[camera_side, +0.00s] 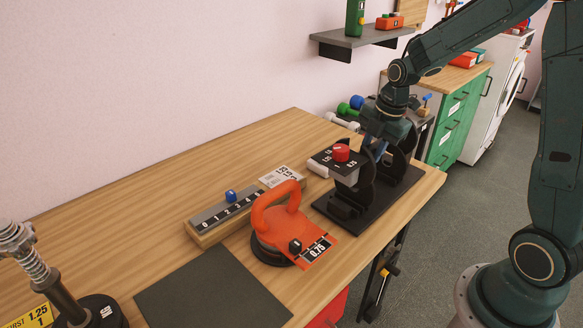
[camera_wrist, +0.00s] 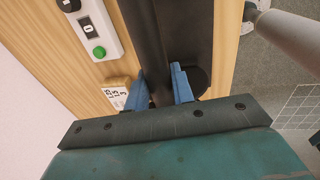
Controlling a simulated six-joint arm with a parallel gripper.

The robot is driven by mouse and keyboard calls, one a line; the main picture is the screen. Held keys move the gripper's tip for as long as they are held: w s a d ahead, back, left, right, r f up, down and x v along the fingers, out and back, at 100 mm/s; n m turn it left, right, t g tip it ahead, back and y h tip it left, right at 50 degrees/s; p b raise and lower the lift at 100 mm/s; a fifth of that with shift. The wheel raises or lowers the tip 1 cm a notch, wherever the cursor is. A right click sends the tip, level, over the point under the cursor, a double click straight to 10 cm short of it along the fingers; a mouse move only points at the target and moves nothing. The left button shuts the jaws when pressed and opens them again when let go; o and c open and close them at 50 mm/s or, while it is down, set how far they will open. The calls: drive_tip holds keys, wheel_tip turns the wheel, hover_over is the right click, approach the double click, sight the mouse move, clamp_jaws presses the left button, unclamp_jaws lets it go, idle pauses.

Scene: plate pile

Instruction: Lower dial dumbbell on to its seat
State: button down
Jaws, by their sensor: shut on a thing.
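My gripper (camera_side: 378,143) points down over the black seat (camera_side: 392,204) near the right edge of the bench. Its blue fingers (camera_wrist: 160,92) are shut on the dark handle of the dial dumbbell. In the side view the dumbbell's black plates (camera_side: 403,152) stand upright on either side of my gripper, above the seat's base. In the wrist view a dark strip runs up from between the fingers, with a dark round part (camera_wrist: 201,80) to their right. The dumbbell's underside is hidden, so I cannot tell whether it touches the seat.
An orange-handled weight (camera_side: 276,220), a numbered strip (camera_side: 226,212) and a dark mat (camera_side: 213,290) lie further left. Small dumbbells (camera_side: 345,110) are behind. Bare bench lies along the wall.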

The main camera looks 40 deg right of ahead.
drive_tip(key=shift+f, duration=3.6)
idle(2.5)
drive_tip(key=c, duration=1.1)
unclamp_jaws()
drive_tip(key=shift+s+f, duration=0.1)
drive_tip(key=shift+f, duration=0.05)
drive_tip(key=r, duration=0.4)
drive_tip(key=s+r, duration=0.1)
drive_tip(key=r, duration=0.4)
drive_tip(key=s+r, duration=0.1)
drive_tip(key=r, duration=0.3)
drive_tip(key=shift+s+d+r, duration=0.15)
drive_tip(key=shift+s+r, duration=0.1)
drive_tip(key=shift+r, duration=0.15)
